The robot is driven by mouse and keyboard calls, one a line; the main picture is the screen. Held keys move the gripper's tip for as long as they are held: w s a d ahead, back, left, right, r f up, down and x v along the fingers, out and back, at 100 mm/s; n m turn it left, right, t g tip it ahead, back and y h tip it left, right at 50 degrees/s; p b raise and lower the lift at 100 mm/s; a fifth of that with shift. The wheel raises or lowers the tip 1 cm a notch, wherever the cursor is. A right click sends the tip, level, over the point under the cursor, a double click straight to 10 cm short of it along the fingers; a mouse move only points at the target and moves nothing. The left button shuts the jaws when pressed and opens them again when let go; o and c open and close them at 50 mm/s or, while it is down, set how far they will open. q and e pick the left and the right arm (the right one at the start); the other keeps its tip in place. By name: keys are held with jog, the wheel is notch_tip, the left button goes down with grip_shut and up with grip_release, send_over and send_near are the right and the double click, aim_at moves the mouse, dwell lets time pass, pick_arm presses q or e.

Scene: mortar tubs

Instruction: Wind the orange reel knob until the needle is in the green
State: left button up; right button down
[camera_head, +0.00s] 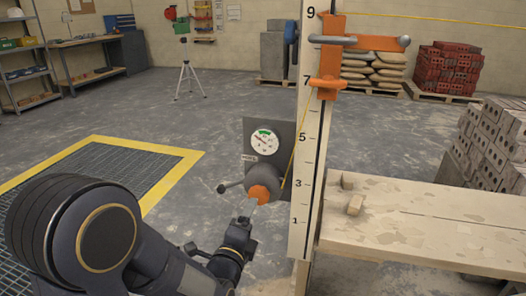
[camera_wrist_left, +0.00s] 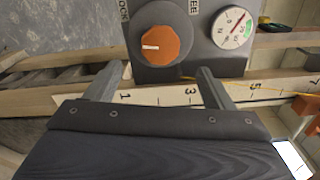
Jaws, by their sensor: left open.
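The orange reel knob (camera_head: 259,194) sits on the front of a dark grey reel housing (camera_head: 262,172) on the post. In the left wrist view the knob (camera_wrist_left: 165,46) is many-sided with a white line on its face. The round gauge (camera_head: 265,142) is above it and also shows in the wrist view (camera_wrist_left: 230,30). Its red needle lies beside the green band, outside it. My left gripper (camera_head: 250,208) is open just in front of the knob; in the wrist view its fingers (camera_wrist_left: 160,72) are spread wide, with nothing between them. My right gripper is not in view.
A side lever (camera_head: 229,187) sticks out left of the reel. A numbered board (camera_head: 305,150) stands right of it, with a yellow line and an orange bracket (camera_head: 328,85). A wooden bench (camera_head: 425,215) holds two small blocks at right. Lettering beside the knob is partly cut off.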

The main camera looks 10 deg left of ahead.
aim_at(260, 193)
pick_arm(q)
jog(key=w+n+b, duration=0.7)
jog(key=n, duration=1.3)
jog(key=shift+w+f, duration=0.15)
jog(key=shift+w, duration=0.25)
jog(key=shift+c, duration=0.4)
jog(key=c, duration=0.9)
